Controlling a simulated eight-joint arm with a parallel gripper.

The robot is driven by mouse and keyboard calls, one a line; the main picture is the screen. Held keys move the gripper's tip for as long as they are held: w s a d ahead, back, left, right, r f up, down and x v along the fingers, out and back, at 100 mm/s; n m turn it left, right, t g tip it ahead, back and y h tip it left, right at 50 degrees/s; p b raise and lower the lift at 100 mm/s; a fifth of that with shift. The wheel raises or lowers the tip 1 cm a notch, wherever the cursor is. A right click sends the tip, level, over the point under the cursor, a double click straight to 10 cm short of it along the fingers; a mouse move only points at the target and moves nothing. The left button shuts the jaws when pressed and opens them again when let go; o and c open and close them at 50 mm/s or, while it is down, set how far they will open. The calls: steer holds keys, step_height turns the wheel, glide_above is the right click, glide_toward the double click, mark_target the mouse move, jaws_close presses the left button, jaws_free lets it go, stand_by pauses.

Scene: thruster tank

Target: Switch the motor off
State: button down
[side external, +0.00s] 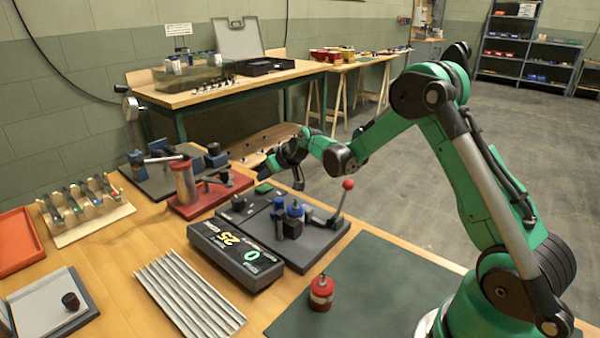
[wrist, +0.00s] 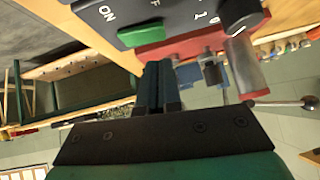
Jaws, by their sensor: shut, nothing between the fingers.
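A lever with a red ball (side external: 348,184) rises at the plate's right. A display box (side external: 235,252) showing 25 and 0 lies in front. A red-based fixture (side external: 207,192) stands left, a red weight (side external: 321,292) in front. The green mat (side external: 375,285) is mostly free.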

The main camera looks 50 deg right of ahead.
steer(key=shift+a+f, duration=0.15)
steer(key=shift+f, duration=0.8)
steer(key=shift+a+f, duration=0.1)
steer(key=shift+f, duration=0.15)
steer(key=shift+d+r, duration=0.2)
steer(key=shift+d, duration=0.65)
